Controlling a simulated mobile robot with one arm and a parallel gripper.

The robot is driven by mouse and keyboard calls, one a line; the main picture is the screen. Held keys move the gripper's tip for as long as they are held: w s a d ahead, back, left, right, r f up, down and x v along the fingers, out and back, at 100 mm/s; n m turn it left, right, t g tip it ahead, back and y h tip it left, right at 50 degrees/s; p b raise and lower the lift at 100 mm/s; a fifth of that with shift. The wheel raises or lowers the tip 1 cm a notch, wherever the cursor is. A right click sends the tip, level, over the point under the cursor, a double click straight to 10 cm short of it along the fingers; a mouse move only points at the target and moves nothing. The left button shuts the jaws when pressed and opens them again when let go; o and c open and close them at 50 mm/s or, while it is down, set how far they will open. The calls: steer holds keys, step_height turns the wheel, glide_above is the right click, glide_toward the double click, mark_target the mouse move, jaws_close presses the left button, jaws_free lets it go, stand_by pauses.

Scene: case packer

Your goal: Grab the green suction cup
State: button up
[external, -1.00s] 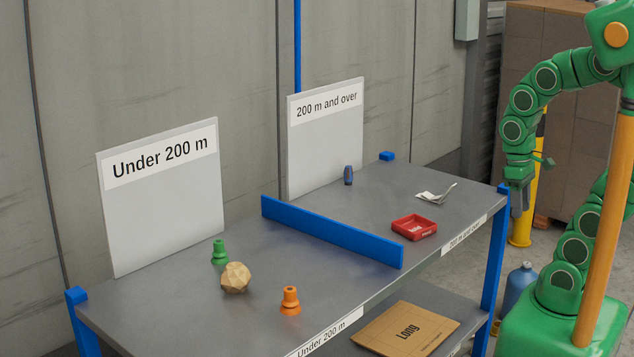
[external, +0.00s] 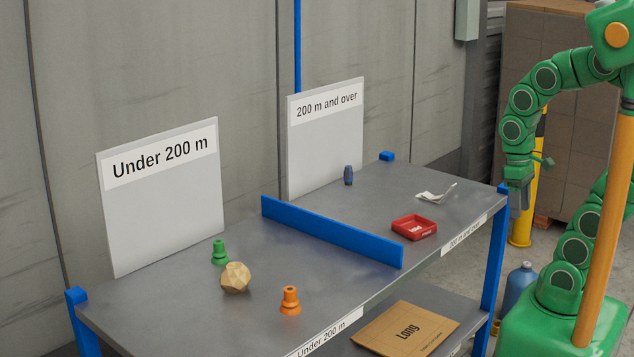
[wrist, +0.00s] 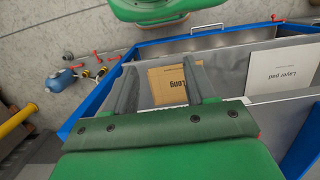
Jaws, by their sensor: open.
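The green suction cup (external: 219,252) stands upright on the left, "Under 200 m" half of the grey table (external: 160,310), behind and left of a wooden polyhedron (external: 235,278). An orange suction cup (external: 290,300) stands nearer the front edge. My gripper (external: 520,203) hangs beyond the table's right end, far from the green cup. In the wrist view my gripper (wrist: 165,92) has its two fingers apart with nothing between them; the green cup is not visible there.
A blue divider (external: 330,231) splits the tabletop. A "Long" cardboard piece (external: 405,330) lies on the lower shelf. Two sign boards stand at the back.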

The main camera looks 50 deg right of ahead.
steer(key=w+a+r+m+t+y, duration=0.1)
steer(key=w+a+r+m+y, duration=0.25)
steer(key=w+a, duration=0.75)
steer(key=w+a+r+m+y, duration=0.3)
steer(key=w+a, duration=0.4)
steer(key=a, duration=0.8)
steer(key=w+a+r+m+t+y, duration=0.1)
steer(key=w+a+r+m+y, duration=0.3)
steer(key=w+a, duration=0.75)
steer(key=w+a+f+m+t+y, duration=0.25)
steer(key=w+a+f+m, duration=0.2)
steer(key=w+a, duration=0.45)
steer(key=m+t, duration=0.2)
steer(key=m, duration=0.5)
glide_toward(213, 259)
steer(key=a+r, duration=0.2)
steer(key=shift+s+a+r, duration=0.2)
steer(key=shift+a+r, duration=0.15)
steer(key=shift+r, duration=0.05)
steer(key=shift+w+a+f, duration=0.1)
steer(key=shift+w+f, duration=0.15)
steer(key=shift+f, duration=0.05)
steer(key=shift+x, duration=1.2)
steer(key=shift+w+a+f, duration=0.7)
steer(key=shift+a+f, duration=0.15)
steer(key=shift+f, duration=0.05)
steer(key=shift+x, duration=1.2)
